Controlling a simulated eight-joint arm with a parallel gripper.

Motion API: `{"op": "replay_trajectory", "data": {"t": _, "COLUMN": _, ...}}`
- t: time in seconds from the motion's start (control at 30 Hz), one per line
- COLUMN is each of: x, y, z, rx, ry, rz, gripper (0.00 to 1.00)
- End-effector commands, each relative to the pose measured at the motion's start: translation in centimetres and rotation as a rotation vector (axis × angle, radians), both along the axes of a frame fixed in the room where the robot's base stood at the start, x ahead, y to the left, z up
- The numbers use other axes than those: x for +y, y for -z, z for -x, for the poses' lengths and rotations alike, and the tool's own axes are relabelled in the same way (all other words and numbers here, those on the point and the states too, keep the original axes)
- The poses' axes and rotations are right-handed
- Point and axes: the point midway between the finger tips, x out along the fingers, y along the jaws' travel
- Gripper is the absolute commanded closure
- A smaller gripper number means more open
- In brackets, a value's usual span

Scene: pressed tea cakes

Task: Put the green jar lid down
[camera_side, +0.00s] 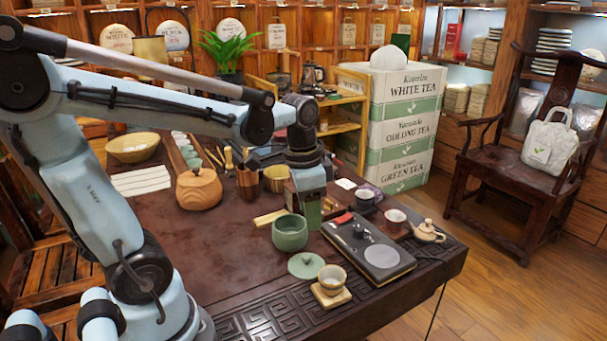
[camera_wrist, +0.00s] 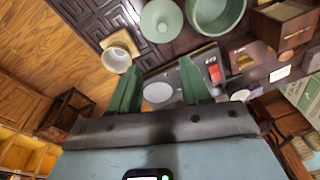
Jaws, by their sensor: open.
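The green jar lid (camera_side: 306,265) lies flat on the dark table, knob up, in front of the green jar (camera_side: 289,232). The jar stands upright without its lid. In the wrist view the lid (camera_wrist: 161,20) and the jar (camera_wrist: 216,12) show side by side at the top, beyond the fingertips. My gripper (camera_side: 312,215) points down just right of the jar, near the back left end of the black tray. Its two green fingers (camera_wrist: 159,74) are apart, with nothing held between them. The lid is clear of the fingers.
A small cup on a wooden coaster (camera_side: 331,298) stands right of the lid. A round wooden pot (camera_side: 199,189) stands left. The table between pot and lid is bare.

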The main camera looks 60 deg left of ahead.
Motion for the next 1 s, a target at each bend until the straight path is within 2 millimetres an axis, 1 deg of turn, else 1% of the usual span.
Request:
{"op": "replay_trajectory", "data": {"t": 0.03, "x": -0.9, "y": -0.1, "z": 0.4, "rx": -0.055, "ry": -0.025, "rz": -0.002, "gripper": 0.53}}
{"op": "replay_trajectory", "data": {"t": 0.2, "x": -3.4, "y": -0.3, "z": 0.9, "rx": -0.265, "ry": -0.147, "rz": 0.031, "gripper": 0.53}}
{"op": "replay_trajectory", "data": {"t": 0.4, "x": -5.4, "y": -0.4, "z": 1.3, "rx": -0.439, "ry": -0.247, "rz": 0.104, "gripper": 0.53}}
{"op": "replay_trajectory", "data": {"t": 0.57, "x": -5.9, "y": -0.5, "z": 1.3, "rx": -0.491, "ry": -0.279, "rz": 0.135, "gripper": 0.53}}
{"op": "replay_trajectory", "data": {"t": 0.9, "x": -5.9, "y": -0.5, "z": 1.3, "rx": -0.494, "ry": -0.282, "rz": 0.137, "gripper": 0.53}}
{"op": "replay_trajectory", "data": {"t": 0.97, "x": -5.9, "y": -0.5, "z": 1.2, "rx": -0.493, "ry": -0.284, "rz": 0.137, "gripper": 0.44}}
{"op": "replay_trajectory", "data": {"t": 1.0, "x": -5.8, "y": -0.7, "z": 1.1, "rx": -0.491, "ry": -0.29, "rz": 0.138, "gripper": 0.37}}
